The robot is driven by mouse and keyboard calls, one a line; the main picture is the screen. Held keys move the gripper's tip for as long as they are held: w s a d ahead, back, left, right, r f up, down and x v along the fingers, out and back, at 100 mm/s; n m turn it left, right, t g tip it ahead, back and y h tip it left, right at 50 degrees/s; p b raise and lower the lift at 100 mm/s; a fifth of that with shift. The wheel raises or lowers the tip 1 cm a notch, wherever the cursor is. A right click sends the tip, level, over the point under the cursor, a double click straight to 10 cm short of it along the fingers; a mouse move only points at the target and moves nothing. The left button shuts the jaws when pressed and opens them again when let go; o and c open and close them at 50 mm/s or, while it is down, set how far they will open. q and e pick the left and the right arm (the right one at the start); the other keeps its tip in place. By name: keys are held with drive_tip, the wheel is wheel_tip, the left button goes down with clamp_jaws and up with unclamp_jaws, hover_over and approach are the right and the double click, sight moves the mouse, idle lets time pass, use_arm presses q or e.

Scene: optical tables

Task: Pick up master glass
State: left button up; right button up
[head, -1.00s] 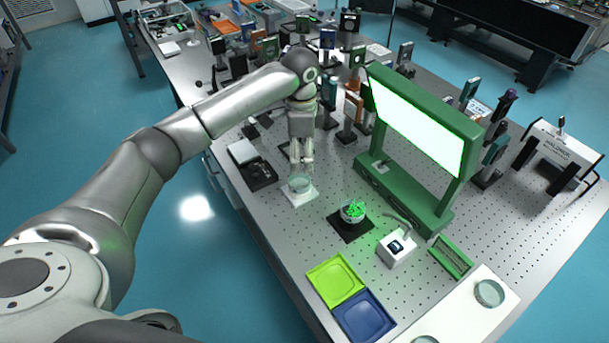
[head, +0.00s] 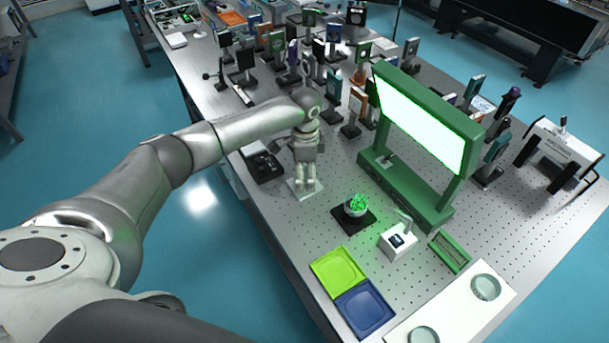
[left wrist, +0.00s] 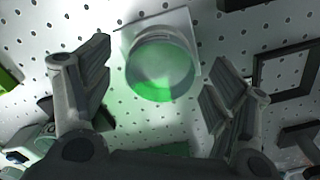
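A round clear glass dish (left wrist: 160,68) with a greenish tint sits on a small white square pad (left wrist: 186,22) in the left wrist view; I take it as the master glass. My left gripper (left wrist: 158,80) is open, with one finger to each side of the dish and visible gaps between. In the head view my left gripper (head: 305,187) points down over the white pad (head: 316,193) and hides most or all of the dish. Two similar glass dishes stand on a white tray (head: 455,313) at the lower right: one dish (head: 486,287) behind, one (head: 423,335) in front. My right gripper is not in view.
A green frame with a lit panel (head: 420,122) stands right of the gripper. A bowl of green pieces (head: 356,206) on a black pad, a white device (head: 397,241), and lime (head: 338,270) and blue (head: 364,308) trays lie nearer. Optical mounts crowd the back.

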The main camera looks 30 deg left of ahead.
use_arm(q)
drive_tip(key=c, duration=1.2)
drive_tip(key=shift+o, duration=0.2)
drive_tip(key=shift+r, duration=0.1)
